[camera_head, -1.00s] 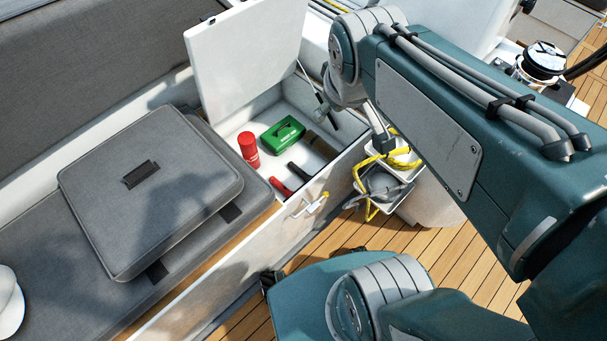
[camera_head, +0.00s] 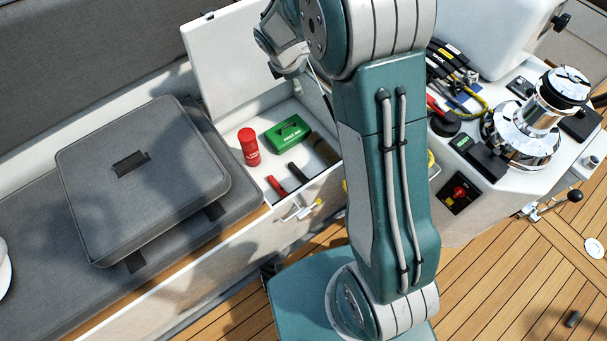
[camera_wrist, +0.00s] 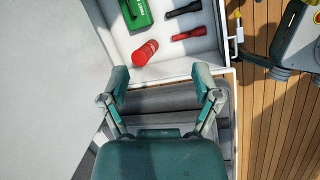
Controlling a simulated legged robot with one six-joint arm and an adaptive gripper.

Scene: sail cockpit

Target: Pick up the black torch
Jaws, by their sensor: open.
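The black torch (camera_head: 298,172) lies in the open white locker (camera_head: 238,186), just right of a red torch (camera_head: 277,186). In the wrist view the black torch (camera_wrist: 184,10) is near the top edge, beyond the red torch (camera_wrist: 188,34). My gripper (camera_wrist: 164,84) is open and empty in the wrist view, with its fingertips near the locker's rim and short of the torches. In the head view my arm is raised over the right end of the locker, and the fingertips are hidden or too small to make out.
In the locker are a red cylinder (camera_head: 249,147), a green box (camera_head: 288,133) and a dark roll (camera_head: 325,150). The raised white lid (camera_head: 231,62) stands behind the locker. A grey cushion (camera_head: 140,180) lies to the left. A console with a chrome winch (camera_head: 525,125) stands to the right.

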